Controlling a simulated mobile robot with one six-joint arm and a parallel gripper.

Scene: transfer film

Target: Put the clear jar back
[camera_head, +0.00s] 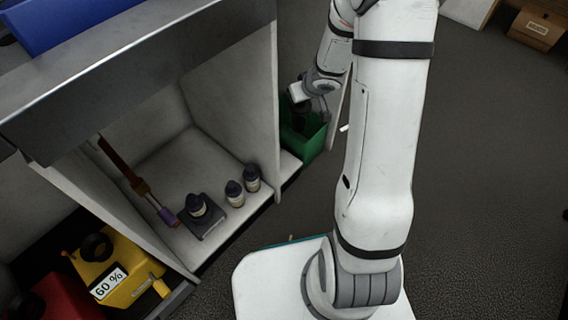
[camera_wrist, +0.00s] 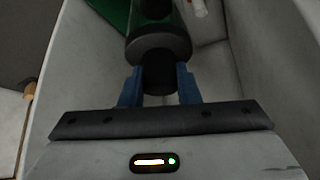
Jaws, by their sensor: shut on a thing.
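My gripper (camera_wrist: 160,78) shows its two blue fingers closed on the narrow dark end of a round, dark-capped thing, which I take to be the clear jar (camera_wrist: 160,45). Its wider dark disc and part of its body lie beyond the fingers in the wrist view; the far end is cut off by the picture's top edge. In the head view my gripper (camera_head: 320,106) is small, beside the right wall of the cabinet and above a green bin (camera_head: 304,140). I cannot make out the jar clearly there.
Pale walls close in around my gripper in the wrist view. Left of the cabinet wall, an open compartment (camera_head: 165,175) holds several small dark-capped bottles (camera_head: 235,194) and a long-handled tool (camera_head: 140,185). A yellow canister (camera_head: 115,270) stands lower left.

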